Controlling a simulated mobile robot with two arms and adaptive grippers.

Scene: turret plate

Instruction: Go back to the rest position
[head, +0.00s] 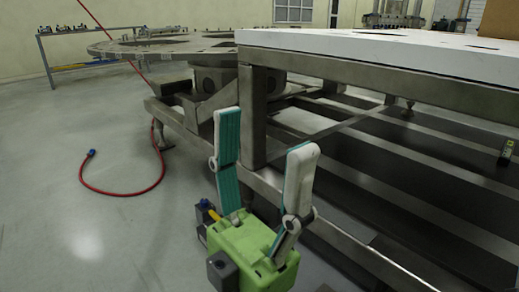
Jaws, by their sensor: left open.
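My left gripper (262,150) stands in the lower middle of the head view, with its green body below and its two pale, teal-lined fingers pointing up. The fingers are spread apart and nothing is between them. It appears in front of the metal leg and frame of the white-topped table (390,50); I cannot tell how much gap there is. The round turret plate (125,49) lies on its metal stand behind and to the left. My right gripper is not in view.
A red hose (125,193) with a blue end lies on the grey floor at left. A side bench (90,32) stands by the back wall. Under the table are metal rails (400,200) and a small dark yellow-marked item (506,152). The floor at left is mostly clear.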

